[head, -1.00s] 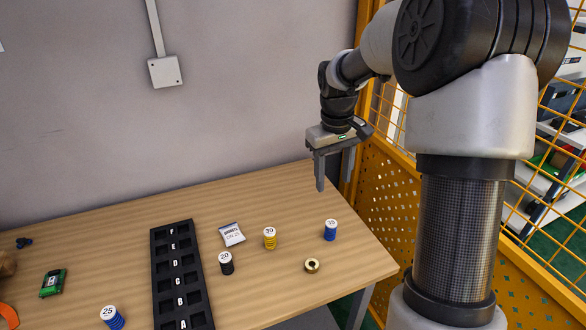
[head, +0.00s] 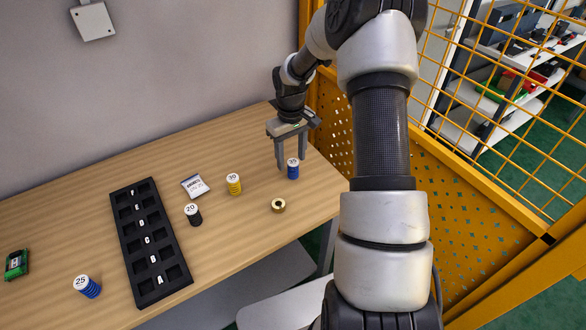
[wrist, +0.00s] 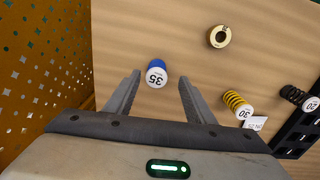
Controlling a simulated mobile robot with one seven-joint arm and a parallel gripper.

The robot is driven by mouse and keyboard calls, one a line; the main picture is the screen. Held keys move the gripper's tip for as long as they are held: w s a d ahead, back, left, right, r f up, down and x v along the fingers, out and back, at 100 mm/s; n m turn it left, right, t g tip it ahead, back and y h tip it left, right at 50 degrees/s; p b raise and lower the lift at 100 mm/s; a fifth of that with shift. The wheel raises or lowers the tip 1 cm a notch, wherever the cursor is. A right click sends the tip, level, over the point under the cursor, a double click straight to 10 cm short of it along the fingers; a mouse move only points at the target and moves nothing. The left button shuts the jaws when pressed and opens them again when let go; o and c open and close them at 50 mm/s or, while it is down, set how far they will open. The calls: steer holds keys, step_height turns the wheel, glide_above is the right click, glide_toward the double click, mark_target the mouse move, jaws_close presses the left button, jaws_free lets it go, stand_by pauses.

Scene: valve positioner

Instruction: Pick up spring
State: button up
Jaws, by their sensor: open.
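Several springs with white numbered caps stand on the table. The blue spring marked 35 (head: 293,169) stands upright at the right; in the wrist view it (wrist: 156,74) shows between and just beyond the fingertips. The yellow spring marked 30 (head: 234,184) also shows in the wrist view (wrist: 237,103). My gripper (head: 291,167) is open and points down above the table, close to the blue 35 spring, holding nothing.
A brass ring (head: 278,205) and a small white packet (head: 195,186) lie nearby. A green part (head: 16,264) is at the far left. A yellow perforated fence (head: 400,171) borders the table's right side.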

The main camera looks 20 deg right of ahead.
mark_target(293, 161)
steer(key=shift+d+f+p, duration=0.2)
steer(key=shift+f, duration=1.15)
steer(key=shift+d+f+p, duration=0.15)
steer(key=shift+f, duration=1.15)
steer(key=c, duration=1.2)
